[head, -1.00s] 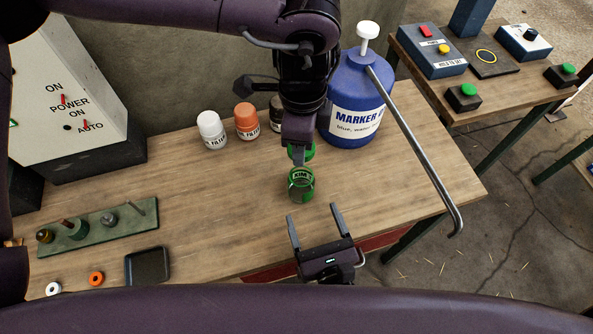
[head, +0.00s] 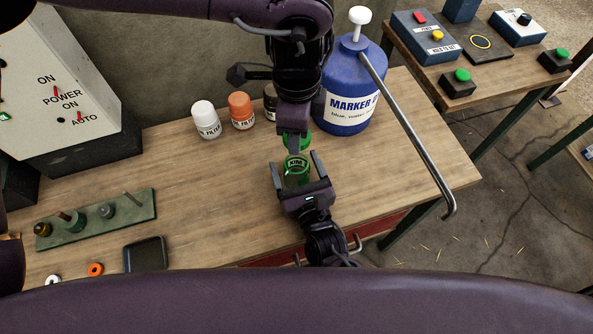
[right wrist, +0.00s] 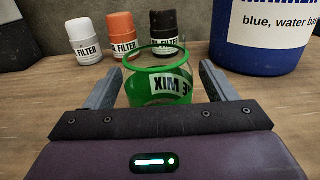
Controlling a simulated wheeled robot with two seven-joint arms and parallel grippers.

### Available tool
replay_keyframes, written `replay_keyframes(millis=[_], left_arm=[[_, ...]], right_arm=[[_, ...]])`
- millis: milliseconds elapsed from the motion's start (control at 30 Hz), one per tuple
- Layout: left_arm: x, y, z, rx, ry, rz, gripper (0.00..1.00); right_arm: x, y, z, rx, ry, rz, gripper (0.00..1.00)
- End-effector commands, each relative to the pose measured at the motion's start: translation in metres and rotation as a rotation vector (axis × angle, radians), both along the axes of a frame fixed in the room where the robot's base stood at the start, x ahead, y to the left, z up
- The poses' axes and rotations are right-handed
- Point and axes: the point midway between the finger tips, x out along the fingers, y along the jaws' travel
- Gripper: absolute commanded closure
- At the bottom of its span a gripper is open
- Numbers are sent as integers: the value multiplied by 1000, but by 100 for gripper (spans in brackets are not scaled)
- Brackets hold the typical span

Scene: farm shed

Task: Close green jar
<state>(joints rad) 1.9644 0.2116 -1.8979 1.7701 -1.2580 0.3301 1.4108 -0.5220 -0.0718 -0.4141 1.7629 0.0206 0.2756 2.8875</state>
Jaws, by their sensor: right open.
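The green glass jar (head: 297,176) stands upright and open-topped on the wooden bench, its label showing. It also shows in the right wrist view (right wrist: 160,88), with its rim bare. My right gripper (head: 297,163) is open, with one finger on each side of the jar; in the wrist view a gap shows at each finger. My left gripper (head: 293,143) comes down from above, just behind the jar in the head view. It appears shut on the green lid (head: 304,141), which is partly hidden by its finger and does not show in the wrist view.
White (head: 206,121), orange (head: 241,111) and dark (head: 270,98) filter bottles stand behind the jar. A blue marker jug (head: 346,90) with a long spout stands to the right. A peg rack (head: 98,220) and a dark tray (head: 146,254) lie left. Bench around the jar is mostly clear.

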Motion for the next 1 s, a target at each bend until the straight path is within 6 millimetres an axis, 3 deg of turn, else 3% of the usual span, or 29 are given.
replay_keyframes(millis=[133,467,1000], left_arm=[[0,0,0,0,0,0,75],[0,0,0,0,0,0,75],[0,0,0,0,0,0,75]], right_arm=[[10,4,1,2,-2,1,22],[12,4,0,1,0,0,22],[12,4,0,0,0,0,89]])
